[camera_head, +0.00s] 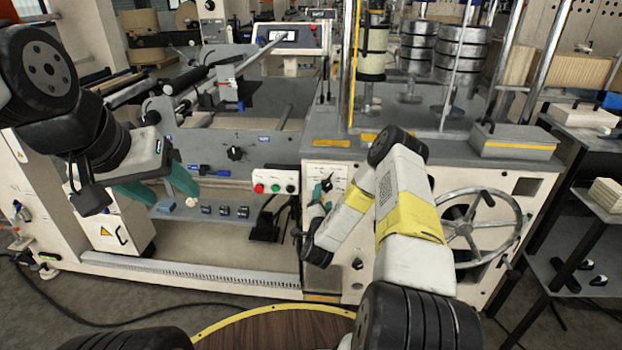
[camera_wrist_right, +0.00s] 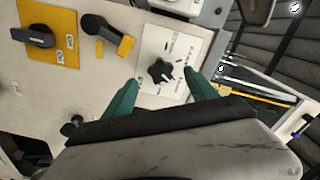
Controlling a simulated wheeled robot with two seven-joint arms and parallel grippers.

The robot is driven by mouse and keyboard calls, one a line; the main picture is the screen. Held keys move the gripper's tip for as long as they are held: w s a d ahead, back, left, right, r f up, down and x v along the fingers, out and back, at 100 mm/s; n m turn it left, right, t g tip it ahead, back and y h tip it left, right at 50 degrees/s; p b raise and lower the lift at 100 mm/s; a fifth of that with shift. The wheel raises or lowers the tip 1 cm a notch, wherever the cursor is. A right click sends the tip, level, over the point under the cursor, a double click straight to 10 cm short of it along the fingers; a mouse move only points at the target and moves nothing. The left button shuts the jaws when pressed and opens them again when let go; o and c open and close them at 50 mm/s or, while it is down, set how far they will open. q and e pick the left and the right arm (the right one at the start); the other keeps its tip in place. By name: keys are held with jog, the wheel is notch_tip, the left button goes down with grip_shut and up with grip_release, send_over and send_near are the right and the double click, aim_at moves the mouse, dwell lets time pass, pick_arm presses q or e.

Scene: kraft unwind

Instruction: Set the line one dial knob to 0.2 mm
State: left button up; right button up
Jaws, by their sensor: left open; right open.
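A black star-shaped dial knob (camera_wrist_right: 160,71) sits on a white plate with printed marks in the right wrist view. The marks are too small to read, so I cannot tell its setting or whether it is line one. My right gripper (camera_wrist_right: 161,80) is open, its green fingers on either side of and just short of the knob, with no visible contact. In the head view the right gripper (camera_head: 318,192) is at the machine's front panel, partly hidden by my arm. My left gripper (camera_head: 171,196) is open and empty in front of the machine's left part.
A black switch on a yellow plate (camera_wrist_right: 68,52) and a black lever (camera_wrist_right: 104,30) are beside the dial plate. A button box (camera_head: 274,182) is left of the right gripper. A handwheel (camera_head: 478,190) is to the right. Another black knob (camera_head: 235,153) is on the grey panel.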

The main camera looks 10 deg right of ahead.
aim_at(324, 188)
jog(key=x, duration=0.7)
jog(key=shift+w, duration=0.1)
jog(key=shift+c, duration=0.5)
jog(key=c, duration=1.3)
